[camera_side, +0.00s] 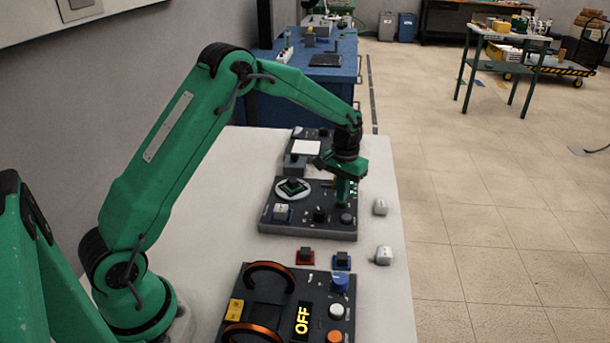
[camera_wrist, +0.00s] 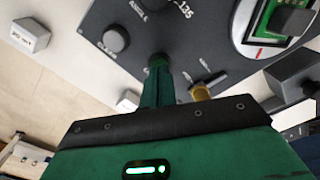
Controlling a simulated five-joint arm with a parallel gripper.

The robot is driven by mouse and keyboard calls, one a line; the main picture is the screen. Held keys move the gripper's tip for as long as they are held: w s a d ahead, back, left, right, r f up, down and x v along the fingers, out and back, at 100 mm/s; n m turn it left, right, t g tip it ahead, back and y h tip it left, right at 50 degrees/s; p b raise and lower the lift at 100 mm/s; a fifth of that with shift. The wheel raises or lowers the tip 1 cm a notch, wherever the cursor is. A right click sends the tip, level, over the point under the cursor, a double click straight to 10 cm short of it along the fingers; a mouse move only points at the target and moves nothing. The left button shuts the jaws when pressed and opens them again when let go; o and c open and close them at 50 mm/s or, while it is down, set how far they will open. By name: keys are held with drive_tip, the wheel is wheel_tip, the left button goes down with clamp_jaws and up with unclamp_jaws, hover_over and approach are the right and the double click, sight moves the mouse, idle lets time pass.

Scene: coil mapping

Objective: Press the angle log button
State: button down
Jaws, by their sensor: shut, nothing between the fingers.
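A dark control panel (camera_side: 278,223) stands on the white table below my gripper, with a round white dial (camera_side: 293,189) carrying a green chip. Small labels there are too blurred to read surely, so I cannot tell which control is the angle log button. My gripper (camera_side: 343,203) points down at the panel's right part, shut and empty. In the wrist view its fingertips (camera_wrist: 158,62) cover whatever lies beneath; contact cannot be told.
Red (camera_side: 305,257) and blue (camera_side: 342,261) small holders lie between the panels. White blocks (camera_side: 380,206) (camera_side: 383,255) stand near the table's right edge. A grey box (camera_side: 296,163) stands behind.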

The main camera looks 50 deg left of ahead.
drive_tip(key=shift+r, duration=2.7)
drive_tip(key=shift+r, duration=0.1)
drive_tip(key=shift+s+d+r, duration=0.1)
drive_tip(key=shift+s+r, duration=0.05)
drive_tip(key=shift+r, duration=0.15)
drive_tip(key=s+d+r+m+t, duration=0.1)
drive_tip(key=s+d+r+t, duration=0.2)
drive_tip(key=s+r, duration=1)
drive_tip(key=s+d+m+t, duration=0.2)
drive_tip(key=s, duration=1.6)
drive_tip(key=shift+r+t, duration=0.3)
